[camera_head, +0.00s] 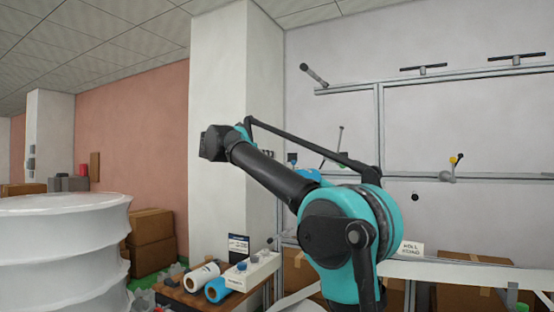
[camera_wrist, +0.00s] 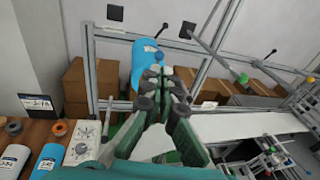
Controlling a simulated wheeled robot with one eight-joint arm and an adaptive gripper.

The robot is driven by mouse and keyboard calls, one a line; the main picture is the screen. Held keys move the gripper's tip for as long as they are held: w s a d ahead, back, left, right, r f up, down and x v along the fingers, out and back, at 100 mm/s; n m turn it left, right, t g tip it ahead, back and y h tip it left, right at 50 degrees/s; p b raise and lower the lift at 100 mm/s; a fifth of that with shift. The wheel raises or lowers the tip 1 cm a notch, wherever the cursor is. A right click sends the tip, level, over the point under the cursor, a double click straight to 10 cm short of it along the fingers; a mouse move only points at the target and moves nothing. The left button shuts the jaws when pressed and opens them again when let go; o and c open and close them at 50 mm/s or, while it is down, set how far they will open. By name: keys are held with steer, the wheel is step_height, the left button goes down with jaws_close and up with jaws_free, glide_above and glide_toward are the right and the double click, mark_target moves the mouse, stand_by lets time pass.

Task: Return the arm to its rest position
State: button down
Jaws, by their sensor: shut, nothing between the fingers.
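My arm (camera_head: 345,230), teal and black, is raised and bent in the middle of the head view. Its black elbow end points left, in front of the white pillar. My gripper (camera_wrist: 165,88) shows in the wrist view with its fingers together and nothing between them. In the head view I cannot make out the fingers. A blue rounded object (camera_wrist: 147,62) appears behind the fingertips in the wrist view. The fingers overlap its edge in the picture, and I cannot tell how far apart they are.
A brown table (camera_head: 190,296) holds a white roll (camera_head: 201,277), a blue roll (camera_head: 218,289) and a white control box (camera_head: 252,270). A large white ribbed drum (camera_head: 62,250) stands at the left. A metal frame, a white conveyor (camera_wrist: 245,125) and cartons (camera_wrist: 105,72) are beyond the gripper.

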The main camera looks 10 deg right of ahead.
steer(key=s+d+f+m+g+y, duration=0.2)
steer(key=s+d+f+m, duration=0.25)
steer(key=f, duration=0.85)
steer(key=s+d+f+m+g+y, duration=0.25)
steer(key=s+f+m, duration=0.25)
steer(key=f, duration=0.8)
steer(key=s+d+f+m+g+y, duration=0.15)
steer(key=s+d+f+m, duration=0.3)
steer(key=f, duration=0.75)
steer(key=s+a+f+m+y, duration=0.1)
steer(key=s+f+m+y, duration=0.2)
steer(key=s+f, duration=0.9)
steer(key=s+a+f+m+g+y, duration=0.1)
steer(key=s+a+f+m+y, duration=0.1)
steer(key=s+f+m, duration=0.7)
step_height(320, 180, down, 6)
steer(key=s+y, duration=0.1)
steer(key=s, duration=0.1)
steer(key=shift+s+a+f+m, duration=0.2)
steer(key=shift+s+m, duration=0.2)
